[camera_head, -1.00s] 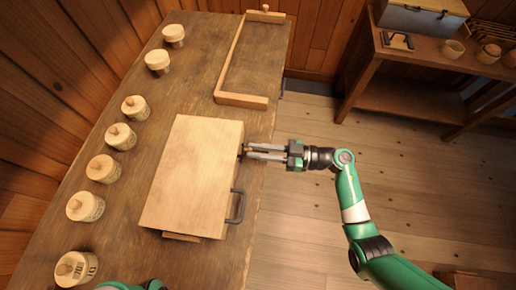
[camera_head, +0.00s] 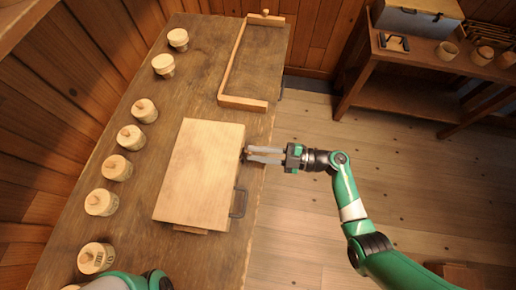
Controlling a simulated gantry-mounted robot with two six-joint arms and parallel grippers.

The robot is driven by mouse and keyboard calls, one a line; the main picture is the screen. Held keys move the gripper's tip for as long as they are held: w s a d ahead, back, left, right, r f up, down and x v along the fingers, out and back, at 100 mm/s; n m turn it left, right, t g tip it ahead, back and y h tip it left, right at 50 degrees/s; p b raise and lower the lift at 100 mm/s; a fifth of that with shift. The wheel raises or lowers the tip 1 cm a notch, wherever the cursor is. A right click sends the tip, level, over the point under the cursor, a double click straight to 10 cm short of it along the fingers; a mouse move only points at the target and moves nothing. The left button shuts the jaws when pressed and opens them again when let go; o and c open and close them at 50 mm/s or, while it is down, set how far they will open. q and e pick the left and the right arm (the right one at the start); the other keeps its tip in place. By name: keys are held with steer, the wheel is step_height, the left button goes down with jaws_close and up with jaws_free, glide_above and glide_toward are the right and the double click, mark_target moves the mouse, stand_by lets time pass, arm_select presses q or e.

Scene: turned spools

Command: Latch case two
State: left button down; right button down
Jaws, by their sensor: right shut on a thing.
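A closed, pale wooden case (camera_head: 200,172) lies flat on the workbench, with a dark handle (camera_head: 239,203) on its right side. My right gripper (camera_head: 249,154) reaches in from the right at the case's right edge, above the handle in the picture. It is shut on a small latch part at that edge, which its fingertips mostly hide. I cannot tell whether the latch is fastened. My left arm shows only as green links at the bottom left; its gripper is out of view.
Several lidded wooden pots, such as this one (camera_head: 117,168), line the bench's left side. A wooden frame (camera_head: 242,103) lies behind the case. A side shelf (camera_head: 430,92) with a grey box (camera_head: 418,18) and cups stands at the back right. Open floor lies right of the bench.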

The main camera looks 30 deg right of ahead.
steer(key=shift+s+a+r+n, duration=0.1)
steer(key=shift+s+n, duration=0.05)
steer(key=shift+n, duration=0.5)
steer(key=shift+s+a+r+n, duration=0.1)
steer(key=shift+n, duration=0.55)
steer(key=c, duration=0.8)
jaws_free()
steer(key=p+v, duration=0.2)
steer(key=v, duration=0.9)
steer(key=shift+s+d, duration=0.2)
steer(key=shift+d, duration=0.05)
